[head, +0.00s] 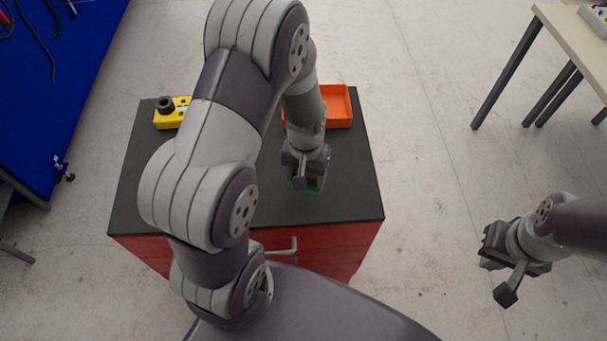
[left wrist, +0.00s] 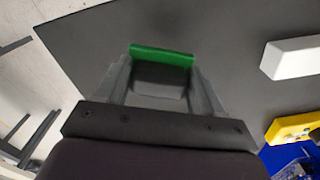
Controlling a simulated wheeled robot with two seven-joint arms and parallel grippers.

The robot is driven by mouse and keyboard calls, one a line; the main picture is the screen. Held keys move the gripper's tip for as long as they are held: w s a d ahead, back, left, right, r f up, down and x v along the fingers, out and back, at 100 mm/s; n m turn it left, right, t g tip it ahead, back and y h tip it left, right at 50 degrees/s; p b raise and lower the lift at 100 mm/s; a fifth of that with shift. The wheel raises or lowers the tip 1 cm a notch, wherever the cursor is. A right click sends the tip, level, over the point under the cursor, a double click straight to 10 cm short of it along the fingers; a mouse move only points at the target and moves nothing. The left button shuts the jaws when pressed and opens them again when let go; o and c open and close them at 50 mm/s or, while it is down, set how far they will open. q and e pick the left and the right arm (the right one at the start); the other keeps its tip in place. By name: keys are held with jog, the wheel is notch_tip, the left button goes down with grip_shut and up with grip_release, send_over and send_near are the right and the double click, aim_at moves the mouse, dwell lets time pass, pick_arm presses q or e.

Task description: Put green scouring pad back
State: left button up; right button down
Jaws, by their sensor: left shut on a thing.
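The green scouring pad (left wrist: 162,56) shows in the left wrist view as a bright green strip spanning my left gripper's two fingertips. My left gripper (left wrist: 162,68) is shut on it. In the head view my left gripper (head: 306,178) points down above the front right part of the black worktop, and only slivers of green pad (head: 314,190) show beneath it. I cannot tell how far the pad is from the worktop. My right gripper (head: 494,245) is off to the right, away from the worktop; its jaw opening is not clear.
The black worktop (head: 345,185) tops a red cabinet. An orange tray (head: 340,105) stands at its back right, partly behind my left arm. A yellow object with a black knob (head: 170,112) is at the back left. A white block (left wrist: 290,57) shows in the left wrist view.

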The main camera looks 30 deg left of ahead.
pick_arm(q)
jog(key=shift+w+a+f, duration=0.4)
jog(key=shift+w+f, duration=0.05)
jog(key=shift+w, duration=0.15)
jog(key=shift+w+a+f, duration=0.4)
jog(key=shift+w, duration=0.15)
jog(key=f, duration=0.1)
jog(key=f+p, duration=0.1)
jog(key=f, duration=0.1)
jog(key=shift+s+a+f, duration=0.25)
jog(key=shift+s, duration=0.1)
jog(key=shift+w+f, duration=0.15)
jog(key=shift+f, duration=0.15)
jog(key=shift+w, duration=0.15)
jog(key=shift+d+f, duration=0.1)
jog(key=shift+f, duration=0.05)
jog(key=o, duration=0.9)
jog(key=shift+s, duration=0.2)
jog(key=shift+w, duration=0.1)
